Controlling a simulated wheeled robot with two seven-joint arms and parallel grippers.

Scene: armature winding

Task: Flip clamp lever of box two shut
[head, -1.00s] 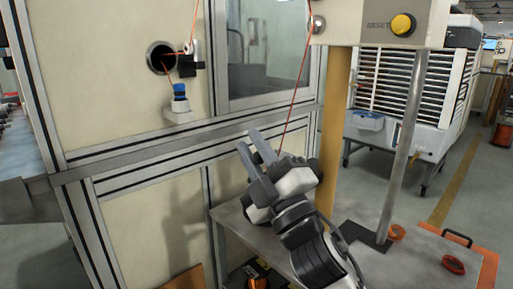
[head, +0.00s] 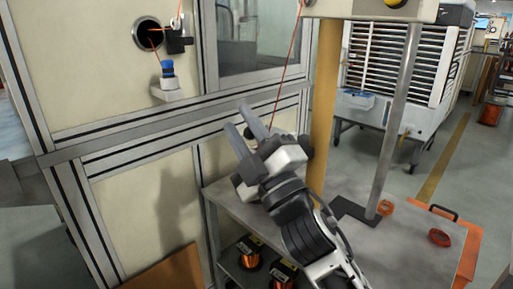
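My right gripper (head: 239,118) is in the middle of the head view, pointing up and left. Its two grey fingers stand apart with nothing between them. It is in front of the cream machine wall, over the grey bench top. I cannot make out a clamp lever or tell which box is box two. A black clamp-like fitting (head: 178,43) sits on the wall beside a round hole, up and left of the gripper and apart from it. My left gripper is not in view.
An orange wire (head: 290,62) runs down behind the gripper. A yellow post (head: 323,110) and a grey pole (head: 392,130) rise from the bench (head: 350,238). A small ledge (head: 172,94) holds a blue-topped part (head: 168,70). Copper spools (head: 249,258) sit below. Orange rings (head: 440,237) lie right.

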